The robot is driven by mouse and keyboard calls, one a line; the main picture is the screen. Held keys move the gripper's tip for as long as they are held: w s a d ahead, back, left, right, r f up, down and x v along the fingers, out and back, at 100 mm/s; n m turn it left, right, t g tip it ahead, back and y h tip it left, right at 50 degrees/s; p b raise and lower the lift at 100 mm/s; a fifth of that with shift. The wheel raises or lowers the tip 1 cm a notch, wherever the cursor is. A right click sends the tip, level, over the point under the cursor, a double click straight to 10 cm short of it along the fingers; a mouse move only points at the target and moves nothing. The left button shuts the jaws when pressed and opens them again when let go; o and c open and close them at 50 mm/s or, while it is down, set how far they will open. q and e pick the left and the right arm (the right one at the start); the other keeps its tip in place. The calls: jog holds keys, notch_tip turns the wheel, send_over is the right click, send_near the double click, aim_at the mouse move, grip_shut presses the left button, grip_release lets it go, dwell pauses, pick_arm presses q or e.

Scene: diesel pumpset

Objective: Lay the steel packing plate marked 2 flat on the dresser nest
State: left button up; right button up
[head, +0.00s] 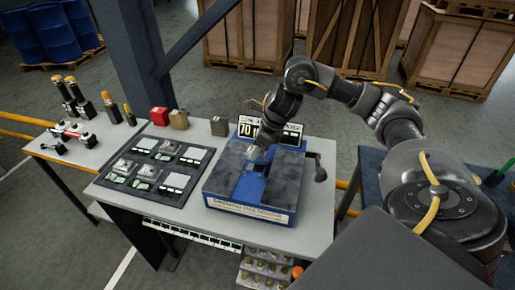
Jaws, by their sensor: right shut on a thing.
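My right gripper (258,152) points down over the blue and dark grey dresser block (217,186), above the blue channel (249,188) in its top. It is shut on a small pale grey piece that looks like the steel packing plate; its mark is too small to read. I cannot tell whether the piece touches the block. The block has a lettered label on its front. A dark mat (121,195) to its left carries several pale plates and labels in recesses; their marks cannot be read. My left gripper is not in view.
A display reading 70 (246,130) stands behind the block. A red can (159,116), a tan can (179,119) and a grey-brown block (219,126) line the table's back edge. Tools (76,95) stand at the left. A dark knobbed part (319,170) is right of the block.

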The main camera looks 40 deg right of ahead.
jog(key=shift+w+f+b, duration=0.15)
jog(key=shift+f+b, duration=1.8)
jog(key=shift+f, duration=0.35)
jog(key=shift+f, duration=0.1)
jog(key=shift+f+b, duration=0.6)
jog(key=o, duration=1.4)
jog(key=shift+c, duration=0.2)
jog(key=p+v, duration=0.2)
jog(key=v, duration=0.9)
jog(key=shift+p, duration=0.4)
notch_tip(320, 180, up, 6)
jog(key=p, duration=0.7)
send_over(257, 168)
jog(key=s+d, duration=0.2)
jog(key=s, duration=0.2)
jog(key=shift+w+d, duration=0.2)
jog(key=shift+w, duration=0.05)
